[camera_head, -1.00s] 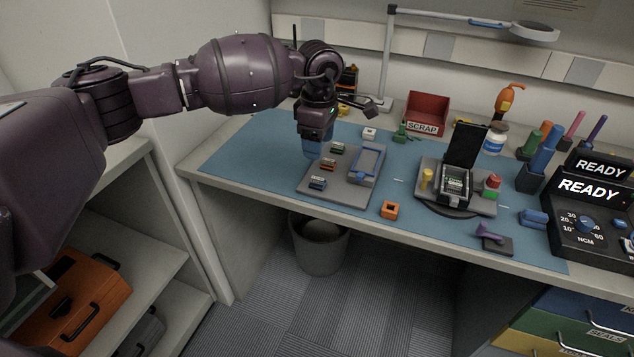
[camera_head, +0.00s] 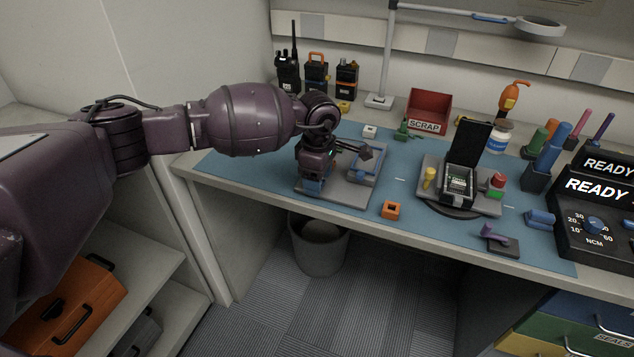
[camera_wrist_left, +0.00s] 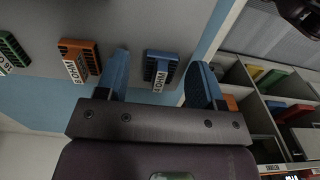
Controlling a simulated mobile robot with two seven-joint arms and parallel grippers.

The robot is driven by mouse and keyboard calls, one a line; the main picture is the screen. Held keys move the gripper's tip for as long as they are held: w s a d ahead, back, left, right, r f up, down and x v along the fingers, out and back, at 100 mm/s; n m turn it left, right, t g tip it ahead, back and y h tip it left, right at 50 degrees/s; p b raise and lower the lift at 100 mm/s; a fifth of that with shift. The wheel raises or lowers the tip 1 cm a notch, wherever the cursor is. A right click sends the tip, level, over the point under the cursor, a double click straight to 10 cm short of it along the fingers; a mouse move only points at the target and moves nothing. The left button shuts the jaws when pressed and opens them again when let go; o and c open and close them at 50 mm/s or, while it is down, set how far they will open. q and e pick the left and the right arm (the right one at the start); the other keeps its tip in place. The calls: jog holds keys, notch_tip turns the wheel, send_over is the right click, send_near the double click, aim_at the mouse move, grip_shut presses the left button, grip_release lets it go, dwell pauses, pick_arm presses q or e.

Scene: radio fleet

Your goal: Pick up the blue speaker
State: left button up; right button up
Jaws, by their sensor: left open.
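The blue speaker (camera_wrist_left: 160,66), a small block with a white "OHM" label, lies on the grey tray (camera_head: 352,200) on the blue mat. In the left wrist view it sits between the two blue fingers of my left gripper (camera_wrist_left: 161,82), with a gap to each finger. In the head view my left gripper (camera_head: 313,186) is low over the tray's front left part and hides most or all of the speaker. The gripper is open; contact with the tray cannot be told. An orange speaker (camera_wrist_left: 80,60) and a green one (camera_wrist_left: 10,50) lie beside it in the wrist view.
A blue-framed part (camera_head: 378,160) lies at the tray's right. An orange block (camera_head: 390,210) is on the mat in front. A fixture with a raised black lid (camera_head: 467,150) stands to the right. Radios (camera_head: 315,75) and a red scrap bin (camera_head: 430,108) are behind.

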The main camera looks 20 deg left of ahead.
pick_arm(q)
jog(key=shift+r, duration=0.15)
jog(key=c, duration=1)
jog(key=shift+r, duration=0.2)
notch_tip(320, 180, up, 20)
jog(key=p, duration=0.2)
jog(key=shift+f, duration=0.2)
